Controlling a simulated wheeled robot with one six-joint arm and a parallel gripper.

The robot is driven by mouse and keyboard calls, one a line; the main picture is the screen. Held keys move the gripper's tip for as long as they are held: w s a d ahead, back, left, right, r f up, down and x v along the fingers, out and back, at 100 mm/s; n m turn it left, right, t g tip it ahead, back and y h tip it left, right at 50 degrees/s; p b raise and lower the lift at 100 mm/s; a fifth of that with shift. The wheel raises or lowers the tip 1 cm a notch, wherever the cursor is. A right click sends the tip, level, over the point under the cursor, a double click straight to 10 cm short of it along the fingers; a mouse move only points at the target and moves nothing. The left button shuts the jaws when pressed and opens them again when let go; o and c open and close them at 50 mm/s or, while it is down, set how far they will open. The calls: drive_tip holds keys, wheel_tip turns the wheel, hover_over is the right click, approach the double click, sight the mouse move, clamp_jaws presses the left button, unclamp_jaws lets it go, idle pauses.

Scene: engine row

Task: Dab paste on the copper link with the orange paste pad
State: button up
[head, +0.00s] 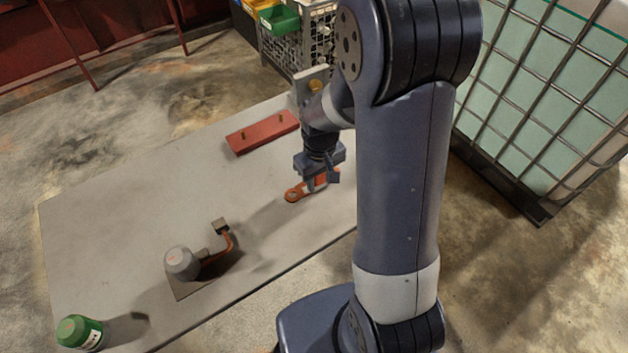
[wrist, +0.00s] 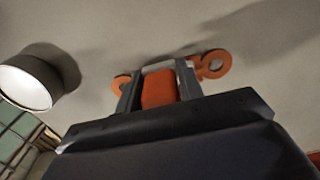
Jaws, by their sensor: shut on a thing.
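My gripper (head: 318,183) is low over the grey table, above the copper link (head: 293,195). In the wrist view my gripper (wrist: 159,88) is shut on the orange paste pad (wrist: 158,90), a small block between the two fingers. Behind it lies the copper link (wrist: 213,65), flat on the table, with a ring end showing on each side. A pale patch shows at the link's middle; I cannot tell whether it is paste. The fingers and pad hide part of the link, and I cannot tell whether the pad touches it.
A red plate with brass studs (head: 263,132) lies behind the gripper on the table (head: 110,215). A grey device with a bent red bar (head: 182,263) and a green can (head: 80,332) stand nearer. A white-topped cylinder (wrist: 28,82) stands left in the wrist view.

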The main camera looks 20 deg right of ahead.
drive_tip(key=shift+w+d, duration=0.1)
drive_tip(key=shift+d, duration=0.35)
wheel_tip(320, 180, up, 7)
drive_tip(key=p, duration=0.5)
drive_tip(key=shift+a, duration=0.1)
idle(0.5)
